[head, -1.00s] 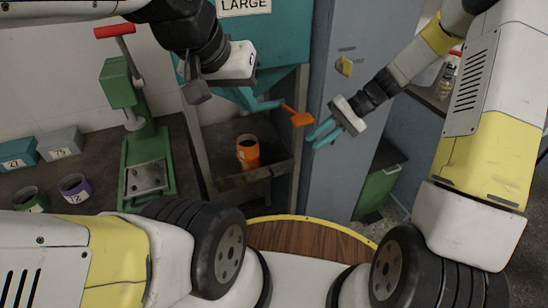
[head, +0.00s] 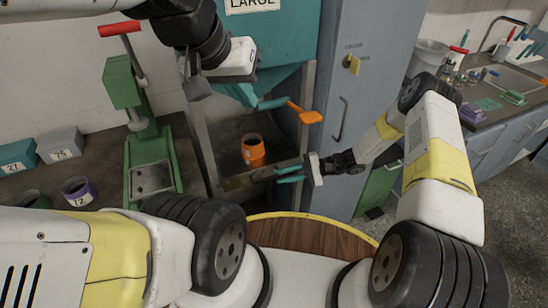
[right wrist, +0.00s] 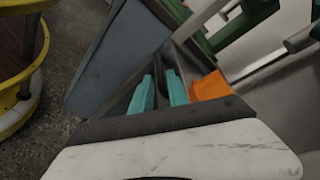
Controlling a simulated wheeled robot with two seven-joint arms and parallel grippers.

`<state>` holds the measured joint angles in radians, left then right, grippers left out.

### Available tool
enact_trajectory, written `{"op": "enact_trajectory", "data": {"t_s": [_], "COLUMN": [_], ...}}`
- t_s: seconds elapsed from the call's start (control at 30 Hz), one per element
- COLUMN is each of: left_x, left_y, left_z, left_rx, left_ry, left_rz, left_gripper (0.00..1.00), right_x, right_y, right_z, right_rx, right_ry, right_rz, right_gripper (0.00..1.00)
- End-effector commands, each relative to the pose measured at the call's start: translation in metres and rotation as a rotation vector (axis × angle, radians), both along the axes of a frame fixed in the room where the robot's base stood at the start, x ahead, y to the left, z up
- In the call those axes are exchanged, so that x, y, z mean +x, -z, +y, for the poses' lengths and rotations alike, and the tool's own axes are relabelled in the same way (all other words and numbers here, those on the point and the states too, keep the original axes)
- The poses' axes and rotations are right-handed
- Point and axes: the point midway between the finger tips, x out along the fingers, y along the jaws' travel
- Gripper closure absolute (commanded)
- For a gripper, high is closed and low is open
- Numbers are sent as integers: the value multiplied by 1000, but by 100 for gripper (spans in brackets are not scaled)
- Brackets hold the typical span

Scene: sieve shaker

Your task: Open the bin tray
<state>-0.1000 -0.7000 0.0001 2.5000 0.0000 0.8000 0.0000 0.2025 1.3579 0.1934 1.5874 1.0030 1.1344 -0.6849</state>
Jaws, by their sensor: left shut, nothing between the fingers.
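The bin tray seems to be the dark tray (head: 236,183) low in the stand under the teal hopper. An orange cup (head: 254,150) stands in it and also shows in the right wrist view (right wrist: 209,87). My right gripper (head: 277,175) is at the tray's front right corner, its teal fingers apart and pointing left. In the right wrist view the fingers (right wrist: 161,85) have a dark edge or bar near or between them; contact is unclear. My left gripper (head: 236,64) is raised in front of the hopper, shut and empty, its fingers hard to make out.
The teal hopper (head: 285,40) has an orange-handled lever (head: 307,113) above the tray. A grey cabinet (head: 362,95) stands right of it. A green press (head: 150,165) and labelled boxes (head: 60,146) are at the left. A sink counter is at the far right.

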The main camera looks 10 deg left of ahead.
Motion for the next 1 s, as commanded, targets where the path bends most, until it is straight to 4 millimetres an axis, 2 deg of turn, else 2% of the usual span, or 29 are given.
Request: {"op": "enact_trajectory", "data": {"t_s": [0.2,0.4,0.7,0.8,1.0], "left_x": [0,0,0,0,0], "left_y": [0,0,0,0,0], "left_z": [0,0,0,0,0], "left_rx": [0,0,0,0,0], "left_ry": [0,0,0,0,0], "left_rz": [0,0,0,0,0], "left_gripper": [100,100,100,100,100], "right_x": [-11,-15,-15,-15,-15], "right_y": [8,12,12,12,12], "right_z": [35,52,55,55,55], "right_rx": [-1,-1,-2,-2,-2], "right_ry": [-2,-2,-1,-1,-1], "right_rz": [1,-1,0,0,0], "right_gripper": [80,80,80,98,100]}}
